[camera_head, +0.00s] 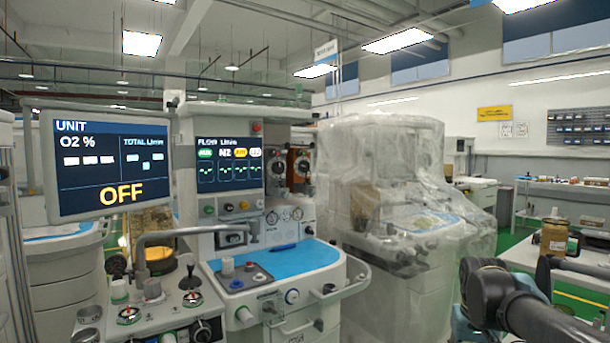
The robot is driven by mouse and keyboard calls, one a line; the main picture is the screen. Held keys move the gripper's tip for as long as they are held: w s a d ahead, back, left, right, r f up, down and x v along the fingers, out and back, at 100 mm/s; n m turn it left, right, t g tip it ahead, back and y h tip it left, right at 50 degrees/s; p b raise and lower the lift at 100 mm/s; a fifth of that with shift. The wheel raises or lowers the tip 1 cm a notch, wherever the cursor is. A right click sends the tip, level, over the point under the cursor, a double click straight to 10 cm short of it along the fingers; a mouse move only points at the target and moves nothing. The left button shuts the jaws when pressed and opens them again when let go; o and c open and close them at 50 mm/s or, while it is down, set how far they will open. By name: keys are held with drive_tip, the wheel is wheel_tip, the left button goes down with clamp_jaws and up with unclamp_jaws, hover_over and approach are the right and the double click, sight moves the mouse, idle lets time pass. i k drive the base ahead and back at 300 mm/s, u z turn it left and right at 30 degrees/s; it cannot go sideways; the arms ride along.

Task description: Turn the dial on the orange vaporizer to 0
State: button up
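The orange vaporizer (299,155) is mounted on the anaesthesia machine in the middle of the view, just right of its flow screen. It is small and far off. A round, pale dial (303,167) shows on its front, but its setting cannot be read. A greyer unit with its own dial (276,168) sits directly to its left. Dark links of my arm show at the lower right, well apart from the vaporizer. My gripper cannot be made out in this view.
A blue-topped work surface (300,258) with a side rail juts out below the vaporizer. A plastic-wrapped machine (385,200) stands close on its right. A monitor reading OFF (108,165) is at left. A bench (575,205) stands at far right.

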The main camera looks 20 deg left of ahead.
sight(304, 166)
drive_tip(key=k, duration=1)
drive_tip(key=u, duration=0.25)
drive_tip(key=i, duration=1.65)
drive_tip(key=z, duration=0.25)
